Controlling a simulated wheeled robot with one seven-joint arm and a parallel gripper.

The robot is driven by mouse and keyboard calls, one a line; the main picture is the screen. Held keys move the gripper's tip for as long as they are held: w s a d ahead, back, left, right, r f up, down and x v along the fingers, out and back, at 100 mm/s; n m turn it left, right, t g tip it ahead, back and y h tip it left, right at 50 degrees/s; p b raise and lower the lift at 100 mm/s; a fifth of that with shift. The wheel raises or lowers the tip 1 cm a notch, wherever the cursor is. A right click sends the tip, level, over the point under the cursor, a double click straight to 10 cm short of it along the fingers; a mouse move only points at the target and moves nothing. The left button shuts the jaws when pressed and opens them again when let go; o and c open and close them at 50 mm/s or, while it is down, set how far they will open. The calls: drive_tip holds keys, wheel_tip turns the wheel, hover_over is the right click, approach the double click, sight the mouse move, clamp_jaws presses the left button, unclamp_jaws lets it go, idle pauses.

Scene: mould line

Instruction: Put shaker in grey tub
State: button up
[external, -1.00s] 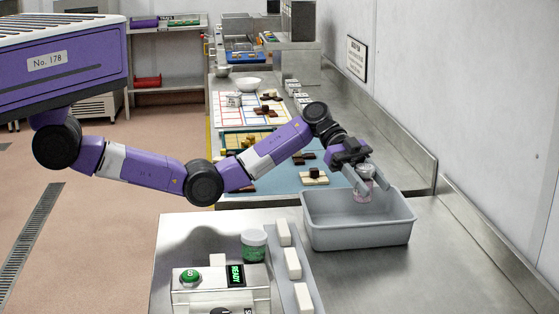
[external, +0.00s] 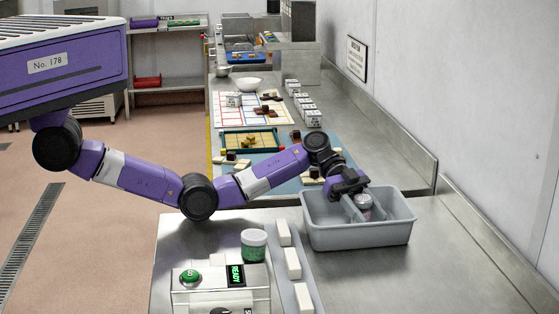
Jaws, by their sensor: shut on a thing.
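The grey tub (external: 358,235) stands on the steel counter at the centre right. The shaker is inside the tub's opening, with its lower part hidden behind the near wall. I cannot tell whether it touches the tub's floor.
A jar with green contents (external: 254,245) stands left of the tub, behind a control box with a green button (external: 189,276). Several white blocks (external: 293,263) line a grey strip. Boards with brown and cream pieces (external: 250,140) lie further back. The counter right of the tub is clear.

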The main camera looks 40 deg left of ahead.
drive_tip(key=o, duration=1.5)
drive_tip(key=shift+f, duration=0.1)
drive_tip(key=shift+c, duration=0.2)
drive_tip(key=shift+r, duration=0.25)
drive_tip(key=v, duration=1.2)
drive_tip(key=shift+w, duration=0.1)
